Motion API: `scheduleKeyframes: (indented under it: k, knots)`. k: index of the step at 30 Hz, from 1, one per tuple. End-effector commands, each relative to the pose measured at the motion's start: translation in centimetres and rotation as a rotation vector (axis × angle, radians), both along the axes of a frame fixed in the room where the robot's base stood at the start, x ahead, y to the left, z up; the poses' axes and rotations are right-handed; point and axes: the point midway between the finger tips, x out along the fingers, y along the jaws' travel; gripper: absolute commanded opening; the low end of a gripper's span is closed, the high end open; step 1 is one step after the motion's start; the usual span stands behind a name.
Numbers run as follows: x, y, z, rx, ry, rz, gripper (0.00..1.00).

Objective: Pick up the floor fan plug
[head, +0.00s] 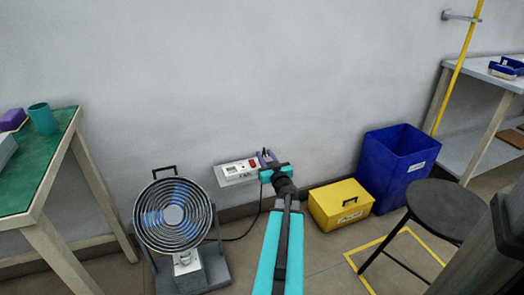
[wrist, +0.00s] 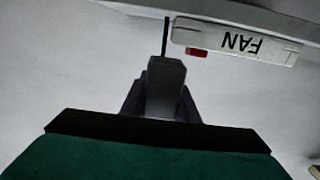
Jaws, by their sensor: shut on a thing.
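My gripper (head: 267,158) is at the right end of the white socket strip (head: 237,171) on the wall, its purple fingers at that end. In the wrist view, the fingers of my gripper (wrist: 160,108) are shut on a grey plug (wrist: 165,80), with a thin black cord rising from it. The strip's FAN label (wrist: 240,42) shows upside down beyond it, beside a red switch (wrist: 197,53). The floor fan (head: 173,215) stands on the floor at left, its black cord running towards the strip. The plug's prongs are hidden; I cannot tell whether it touches a socket.
A yellow box (head: 341,204) and a blue bin (head: 396,165) stand right of my arm against the wall. A black stool (head: 446,210) is at the right. A green-topped table (head: 35,175) is at left, and a workbench (head: 478,75) at far right.

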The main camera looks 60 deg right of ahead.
Motion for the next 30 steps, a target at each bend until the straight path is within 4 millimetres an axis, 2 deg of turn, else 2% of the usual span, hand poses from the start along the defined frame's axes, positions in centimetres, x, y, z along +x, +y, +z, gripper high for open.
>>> scheduleKeyframes:
  k: [1,11,30]
  knots:
    - [-0.7,0.9,0.4,0.002,0.0,-0.001,0.05]
    - [-3.1,3.8,0.7,0.002,-0.001,0.0,0.05]
    - [-4.3,5.2,0.9,0.002,-0.001,0.002,0.05]
